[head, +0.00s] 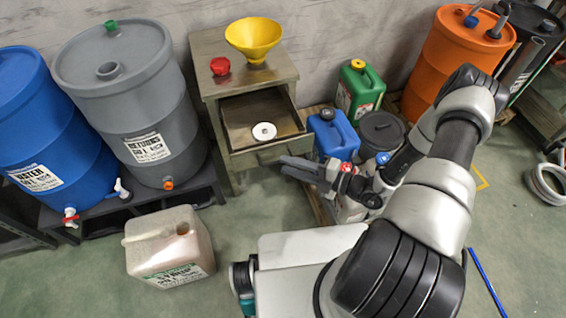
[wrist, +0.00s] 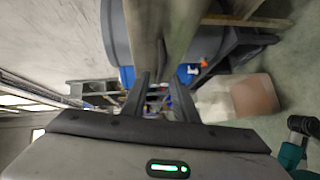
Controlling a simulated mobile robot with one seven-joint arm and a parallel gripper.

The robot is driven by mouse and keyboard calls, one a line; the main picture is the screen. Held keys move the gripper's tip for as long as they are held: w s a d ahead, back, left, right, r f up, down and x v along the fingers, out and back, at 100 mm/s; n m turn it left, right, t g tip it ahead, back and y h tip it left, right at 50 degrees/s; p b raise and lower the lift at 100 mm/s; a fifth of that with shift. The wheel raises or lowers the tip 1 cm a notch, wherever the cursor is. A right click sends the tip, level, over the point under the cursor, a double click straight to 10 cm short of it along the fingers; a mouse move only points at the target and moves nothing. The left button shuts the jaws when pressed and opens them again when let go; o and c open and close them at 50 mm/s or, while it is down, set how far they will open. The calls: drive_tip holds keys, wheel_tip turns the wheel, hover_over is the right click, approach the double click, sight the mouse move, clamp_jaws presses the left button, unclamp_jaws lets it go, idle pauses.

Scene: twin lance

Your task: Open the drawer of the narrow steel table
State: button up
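The narrow steel table (head: 208,48) stands against the wall in the head view. Its drawer (head: 240,132) is pulled out, and the inside shows. A white disc (head: 264,131) with a small dark centre lies in it. My gripper (head: 288,166) is in front of the drawer, near the lower right of its front panel. In the wrist view my gripper (wrist: 161,84) has its two fingers apart, with nothing seen held between them. I cannot tell whether a finger touches the drawer front or its handle.
A yellow funnel (head: 253,36) and a red cap (head: 220,66) sit on the tabletop. Grey (head: 135,95) and blue (head: 45,130) drums stand left. A blue canister (head: 333,135) and a green canister (head: 359,92) stand right. A pale canister (head: 170,247) is on the floor.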

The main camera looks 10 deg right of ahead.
drive_tip(key=v, duration=1.4)
drive_tip(key=shift+s+d, duration=0.1)
drive_tip(key=shift+d, duration=0.05)
